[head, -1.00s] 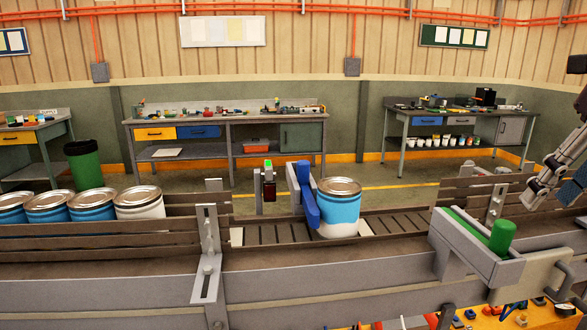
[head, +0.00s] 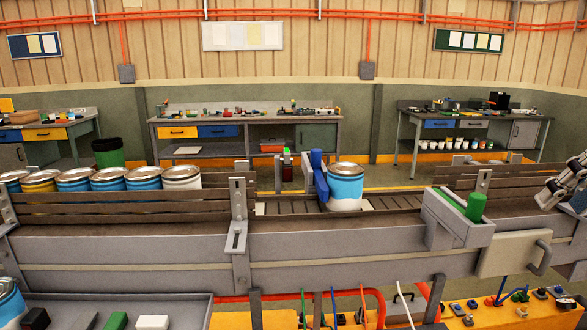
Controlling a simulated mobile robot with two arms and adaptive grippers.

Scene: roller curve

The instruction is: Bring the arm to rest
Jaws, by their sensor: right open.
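My right gripper (head: 552,195) is at the far right edge of the head view, above the right part of the conveyor. Its fingers are apart and point down and to the left, with nothing between them. The arm behind it is cut off by the picture edge. My left gripper is not in view. A blue and white can (head: 345,188) stands upright on the roller section, beside a blue stop paddle (head: 319,178). The gripper is well to the right of the can, apart from it.
Several cans (head: 108,179) queue on the conveyor at left. A grey housing with a green cylinder (head: 475,205) stands on the near rail, just left of the gripper. A grey tray (head: 190,303) and a yellow panel with switches (head: 510,312) lie in front. Workbenches (head: 250,117) stand behind.

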